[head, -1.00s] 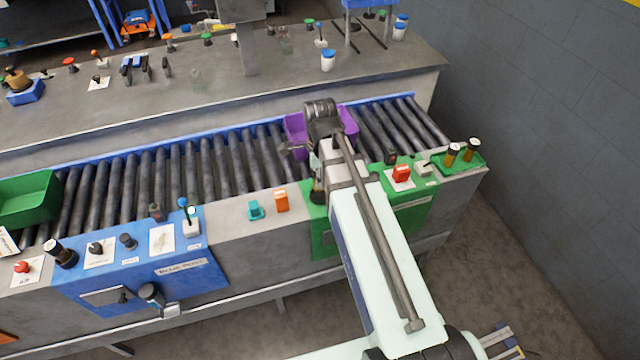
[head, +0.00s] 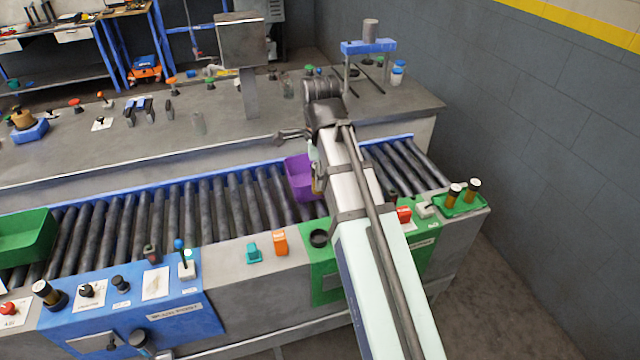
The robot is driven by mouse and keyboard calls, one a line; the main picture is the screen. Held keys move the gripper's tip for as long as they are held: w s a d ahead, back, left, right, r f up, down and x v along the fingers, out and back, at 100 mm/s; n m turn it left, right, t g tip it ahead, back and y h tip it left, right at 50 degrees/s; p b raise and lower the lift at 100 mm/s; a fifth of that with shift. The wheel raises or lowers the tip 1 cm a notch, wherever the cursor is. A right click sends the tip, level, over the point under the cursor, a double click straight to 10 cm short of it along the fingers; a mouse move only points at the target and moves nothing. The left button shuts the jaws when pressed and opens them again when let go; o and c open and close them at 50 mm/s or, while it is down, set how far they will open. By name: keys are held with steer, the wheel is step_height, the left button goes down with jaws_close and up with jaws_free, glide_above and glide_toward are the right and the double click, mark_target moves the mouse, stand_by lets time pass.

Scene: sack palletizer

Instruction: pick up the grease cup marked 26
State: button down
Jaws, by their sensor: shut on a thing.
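My gripper (head: 315,166) is over the near edge of the roller conveyor, beside the purple bin, and mostly hidden by my own arm. It is shut on a narrow dark amber piece (head: 317,184), which looks like a grease cup; only a sliver shows. I cannot read any number on it. An empty-looking black ring holder (head: 319,238) sits on the green post below. Two other amber cups with pale caps (head: 453,195) (head: 473,188) stand in a green tray at the right. Another dark cup (head: 43,290) leans in a black holder on the blue post.
The purple bin (head: 298,178) is on the rollers (head: 225,205), partly behind my arm. A green bin (head: 25,238) is at the left. An orange block (head: 280,242) and teal piece (head: 253,252) lie on the front ledge. A sign post (head: 248,90) stands on the back bench.

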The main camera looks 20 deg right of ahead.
steer(key=shift+r+p, duration=2.05)
steer(key=shift+r, duration=0.45)
